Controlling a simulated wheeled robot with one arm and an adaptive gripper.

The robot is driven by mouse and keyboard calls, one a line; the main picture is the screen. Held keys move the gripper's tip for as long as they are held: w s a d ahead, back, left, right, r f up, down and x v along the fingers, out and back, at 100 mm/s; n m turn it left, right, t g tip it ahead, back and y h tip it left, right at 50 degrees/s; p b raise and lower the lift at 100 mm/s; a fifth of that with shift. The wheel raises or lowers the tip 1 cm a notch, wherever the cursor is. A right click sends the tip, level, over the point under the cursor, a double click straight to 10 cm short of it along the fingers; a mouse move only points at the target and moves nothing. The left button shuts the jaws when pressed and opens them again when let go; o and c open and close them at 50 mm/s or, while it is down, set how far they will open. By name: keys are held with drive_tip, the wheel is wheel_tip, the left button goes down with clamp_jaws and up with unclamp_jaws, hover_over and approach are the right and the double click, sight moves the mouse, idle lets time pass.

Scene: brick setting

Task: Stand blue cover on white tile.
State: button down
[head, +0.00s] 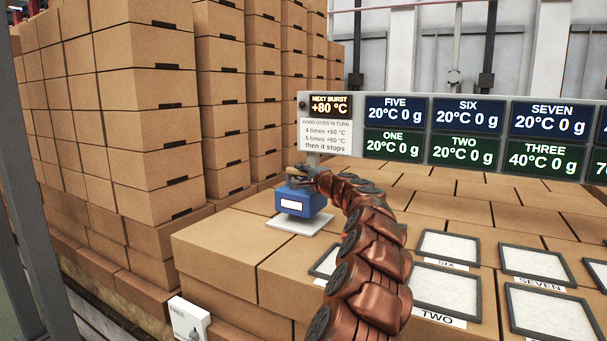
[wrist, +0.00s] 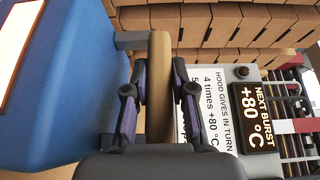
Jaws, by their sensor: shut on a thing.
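The blue cover (head: 303,205) is a blue box with a white label on its front and a tan handle bar; it also fills the left of the wrist view (wrist: 75,85). My gripper (head: 312,178) is shut on the tan handle (wrist: 160,80), with a finger on each side of it. The cover is upright over the white tile (head: 318,227), which shows below and around its front. I cannot tell if the cover's underside touches the tile. The tile's back part is hidden by the cover.
A sign with displays (head: 470,118) runs behind, its hood board (head: 325,135) close behind the cover. Framed pale pads (head: 446,289) labelled TWO, SIX and SEVEN lie right of my arm. Tall cartons (head: 148,110) stand left.

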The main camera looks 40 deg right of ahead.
sight(302, 189)
drive_tip(key=shift+w, duration=0.25)
drive_tip(key=shift+f, duration=1.65)
drive_tip(key=c, duration=1)
unclamp_jaws()
drive_tip(key=shift+f, duration=0.15)
drive_tip(key=shift+o, duration=0.2)
